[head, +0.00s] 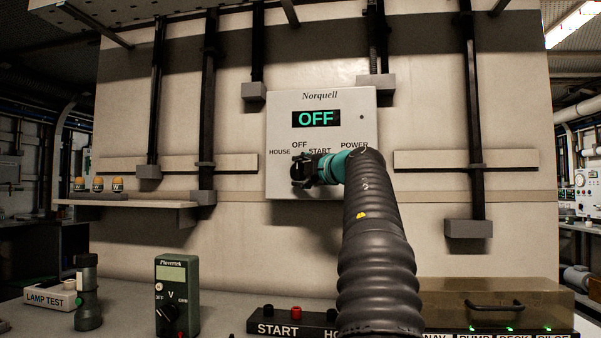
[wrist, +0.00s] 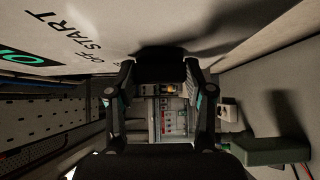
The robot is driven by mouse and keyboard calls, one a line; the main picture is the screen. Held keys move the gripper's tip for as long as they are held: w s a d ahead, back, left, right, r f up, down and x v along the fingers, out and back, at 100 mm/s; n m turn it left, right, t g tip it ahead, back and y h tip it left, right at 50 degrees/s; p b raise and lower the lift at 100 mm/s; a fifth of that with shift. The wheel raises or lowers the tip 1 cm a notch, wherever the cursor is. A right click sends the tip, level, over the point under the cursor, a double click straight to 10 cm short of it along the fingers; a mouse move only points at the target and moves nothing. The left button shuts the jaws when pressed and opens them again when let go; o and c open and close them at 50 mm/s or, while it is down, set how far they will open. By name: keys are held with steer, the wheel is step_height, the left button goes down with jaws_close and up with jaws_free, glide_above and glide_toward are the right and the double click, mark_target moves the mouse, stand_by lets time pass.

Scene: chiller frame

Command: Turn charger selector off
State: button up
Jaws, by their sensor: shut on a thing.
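The charger box (head: 275,120) is a light grey panel marked "Norquell" on the upright wall. Its display (head: 316,119) reads "OFF" in green letters. Labels HOUSE, OFF, START and POWER are printed below the display. My gripper (head: 302,170) is at the lower left of the panel, under the OFF label, and shut on the selector knob. It mostly hides the knob in the head view. In the wrist view a dark knob (wrist: 160,64) shows between the two fingers of my gripper (wrist: 160,92). The knob's pointing direction cannot be made out.
Below the panel, a bench holds a green multimeter (head: 177,295), a dark torch-like object (head: 88,290), a LAMP TEST box (head: 50,298) and a black START block (head: 290,322). A shelf (head: 130,203) with several amber-topped items is at left.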

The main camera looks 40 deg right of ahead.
stand_by(0.5)
steer(key=o, duration=1.1)
steer(key=shift+o, duration=0.2)
steer(key=shift+s, duration=0.1)
steer(key=s+a, duration=0.1)
steer(key=s, duration=1)
steer(key=shift+s, duration=0.35)
